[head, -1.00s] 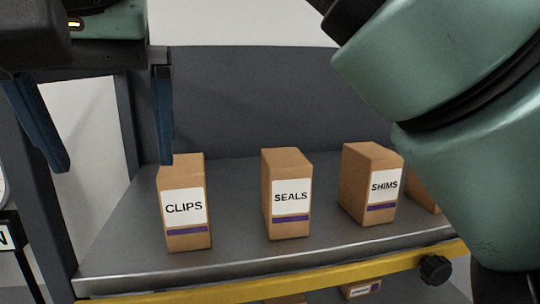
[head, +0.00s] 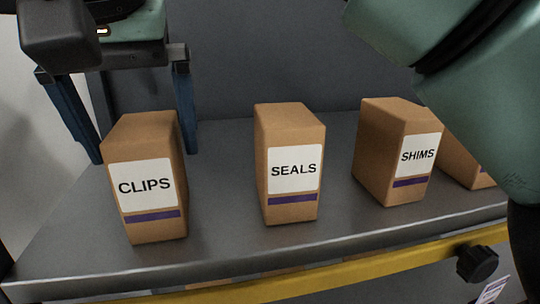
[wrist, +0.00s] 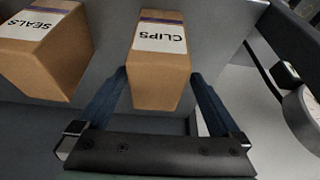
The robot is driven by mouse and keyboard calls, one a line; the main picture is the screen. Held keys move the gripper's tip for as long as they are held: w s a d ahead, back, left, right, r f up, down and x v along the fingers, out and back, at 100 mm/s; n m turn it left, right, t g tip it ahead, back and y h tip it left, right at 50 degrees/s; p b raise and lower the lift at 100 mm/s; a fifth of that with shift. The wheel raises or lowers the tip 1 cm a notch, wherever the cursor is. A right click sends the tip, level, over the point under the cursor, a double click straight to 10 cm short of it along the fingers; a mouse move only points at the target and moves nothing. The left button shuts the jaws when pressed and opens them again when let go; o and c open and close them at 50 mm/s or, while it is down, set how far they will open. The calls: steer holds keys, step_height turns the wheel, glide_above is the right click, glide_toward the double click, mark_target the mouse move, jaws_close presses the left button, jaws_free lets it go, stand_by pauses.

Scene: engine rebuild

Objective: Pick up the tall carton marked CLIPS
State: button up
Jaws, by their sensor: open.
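The tall brown carton marked CLIPS (head: 147,180) stands upright on the grey shelf, at the left in the head view. Its label has a purple stripe below it. My gripper (head: 146,158) is open, its two blue fingers behind the carton in the head view. In the wrist view the CLIPS carton (wrist: 160,62) lies ahead, between the lines of the open fingers (wrist: 160,80), with its near end at the fingertips. No grip on it shows. The carton's far side is hidden in the head view.
A SEALS carton (head: 290,165) stands to the right of CLIPS with a gap between; it also shows in the wrist view (wrist: 42,45). A SHIMS carton (head: 395,150) and another carton (head: 466,165) stand further right. The shelf (head: 225,215) has a yellow front rail (head: 370,257) with a black knob.

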steer(key=b+x, duration=0.2)
steer(key=x, duration=0.1)
steer(key=shift+d+f, duration=0.2)
steer(key=shift+f, duration=0.2)
steer(key=shift+w+f, duration=0.3)
steer(key=shift+w, duration=0.05)
steer(key=shift+s, duration=0.1)
steer(key=shift+s+r, duration=0.1)
steer(key=c, duration=0.5)
jaws_close()
